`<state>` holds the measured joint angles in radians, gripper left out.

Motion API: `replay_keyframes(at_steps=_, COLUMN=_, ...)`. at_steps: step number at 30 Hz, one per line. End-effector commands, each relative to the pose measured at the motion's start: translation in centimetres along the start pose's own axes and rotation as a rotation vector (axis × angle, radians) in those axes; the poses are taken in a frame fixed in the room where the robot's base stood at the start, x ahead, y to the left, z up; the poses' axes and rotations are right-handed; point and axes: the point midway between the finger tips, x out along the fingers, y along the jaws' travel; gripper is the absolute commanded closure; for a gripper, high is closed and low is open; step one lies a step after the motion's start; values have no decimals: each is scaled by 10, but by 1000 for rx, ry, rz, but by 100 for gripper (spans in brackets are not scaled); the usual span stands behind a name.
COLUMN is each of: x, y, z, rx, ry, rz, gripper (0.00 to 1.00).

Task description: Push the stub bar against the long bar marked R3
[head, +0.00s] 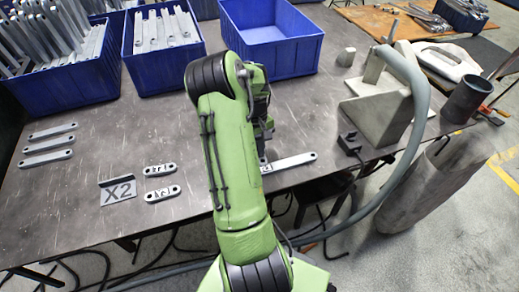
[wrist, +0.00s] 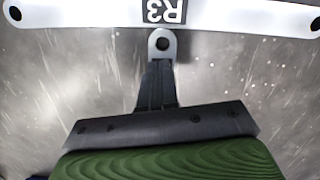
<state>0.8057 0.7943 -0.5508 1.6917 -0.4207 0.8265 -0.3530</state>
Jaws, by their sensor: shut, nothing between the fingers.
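The long bar marked R3 (wrist: 215,14) lies across the top of the wrist view, with its dark label upside down. In the head view its right part (head: 292,161) shows beside my arm, which hides the rest. The stub bar (wrist: 162,43) shows as a light rounded end with a dark hole, just below the R3 label. Its far end appears to meet the long bar's near edge; a hairline gap cannot be ruled out. My gripper (wrist: 158,68) is shut and empty, with its fingertips right behind the stub bar.
Two short labelled bars (head: 161,193) and an X2 plate (head: 118,190) lie left of my arm. Several long bars (head: 47,145) lie at the far left. Blue crates (head: 270,55) line the back. A grey bracket fixture (head: 378,110) and hose stand at the right.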

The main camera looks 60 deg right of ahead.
Motion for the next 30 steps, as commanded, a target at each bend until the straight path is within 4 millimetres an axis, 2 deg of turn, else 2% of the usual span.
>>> replay_keyframes(at_steps=3, x=7, y=-2, z=1, rx=0, ry=-11, rz=-6, gripper=100)
replay_keyframes(at_steps=10, x=3, y=-2, z=-13, rx=-2, ry=-7, rz=-7, gripper=100)
replay_keyframes(at_steps=17, x=5, y=-4, z=-14, rx=-5, ry=-6, rz=-9, gripper=100)
replay_keyframes(at_steps=23, x=-12, y=-4, z=-11, rx=-6, ry=-7, rz=-9, gripper=100)
replay_keyframes(at_steps=26, x=-11, y=-5, z=-12, rx=-6, ry=-6, rz=-8, gripper=100)
replay_keyframes(at_steps=28, x=-12, y=-13, z=-15, rx=-11, ry=-4, rz=-11, gripper=100)
replay_keyframes(at_steps=30, x=-14, y=-12, z=-27, rx=-10, ry=-3, rz=-8, gripper=100)
